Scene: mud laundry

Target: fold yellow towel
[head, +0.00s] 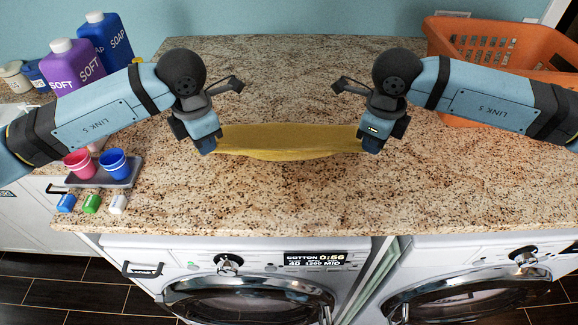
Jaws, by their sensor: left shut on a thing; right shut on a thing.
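The yellow towel (290,142) is a wide strip over the speckled stone counter (300,205), spanning the gap between my two grippers. Its lower edge sags a little in the middle. My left gripper (208,146) is shut on the towel's left end. My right gripper (371,145) is shut on the towel's right end. The fingertips and the gripped edges are mostly hidden behind the gripper bodies. I cannot tell whether the towel's lower part touches the counter.
An orange basket (470,45) stands at the back right. Purple (75,68) and blue (103,35) soap bottles stand at the back left. A grey tray (105,178) with pink and blue cups is at the left front. The counter's front middle is clear above the washers (250,262).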

